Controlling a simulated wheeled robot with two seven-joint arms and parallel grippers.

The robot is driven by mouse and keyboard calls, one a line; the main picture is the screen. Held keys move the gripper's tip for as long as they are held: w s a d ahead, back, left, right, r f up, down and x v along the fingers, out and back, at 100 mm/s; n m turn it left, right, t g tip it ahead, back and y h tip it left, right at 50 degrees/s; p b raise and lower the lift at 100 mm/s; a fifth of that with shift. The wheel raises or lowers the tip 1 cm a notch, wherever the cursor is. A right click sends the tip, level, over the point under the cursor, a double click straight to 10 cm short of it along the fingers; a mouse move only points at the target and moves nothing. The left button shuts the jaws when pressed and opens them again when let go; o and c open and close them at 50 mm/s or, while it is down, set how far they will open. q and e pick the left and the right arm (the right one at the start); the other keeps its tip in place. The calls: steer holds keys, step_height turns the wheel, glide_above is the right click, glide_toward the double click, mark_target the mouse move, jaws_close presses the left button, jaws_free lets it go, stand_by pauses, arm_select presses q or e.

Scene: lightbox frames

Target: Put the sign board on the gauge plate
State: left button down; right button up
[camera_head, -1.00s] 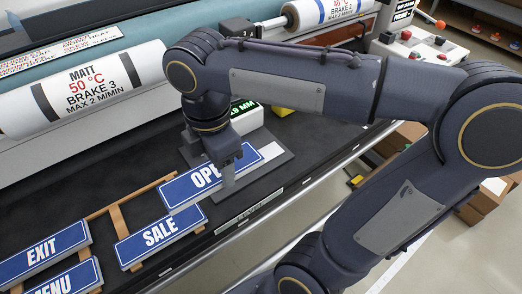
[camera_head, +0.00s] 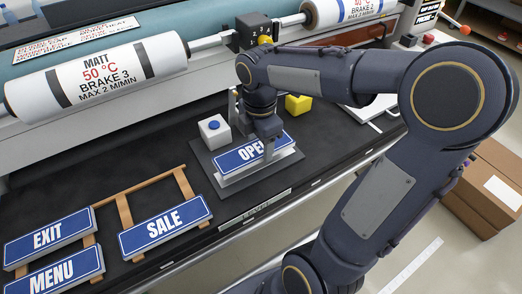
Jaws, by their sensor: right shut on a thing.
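A blue sign board with white letters, reading OPE with the rest hidden (camera_head: 236,158), is over the grey gauge plate (camera_head: 207,168). My right gripper (camera_head: 268,150) is shut on the sign board from above, near its right half, and covers part of the lettering. A pale layer shows under the board's front edge. I cannot tell whether the board rests on the plate or hangs just above it. A white box with a blue button (camera_head: 214,131) stands at the plate's back left. My left gripper is not in view.
Blue SALE (camera_head: 165,226), EXIT (camera_head: 48,238) and MENU (camera_head: 54,273) signs lie on a wooden rack (camera_head: 126,212) at the left. A yellow block (camera_head: 298,105) stands behind the plate. A white roll (camera_head: 98,78) lies along the back. The dark bench's front edge is close.

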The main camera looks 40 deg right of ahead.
mark_target(261, 145)
steer(key=shift+w+d+f, duration=0.1)
steer(key=shift+d+f, duration=0.05)
steer(key=shift+f, duration=0.8)
steer(key=shift+d+f, duration=0.1)
steer(key=shift+f, duration=0.8)
steer(key=shift+f+b, duration=0.2)
steer(key=shift+b, duration=0.15)
steer(key=o, duration=1)
steer(key=shift+o, duration=0.2)
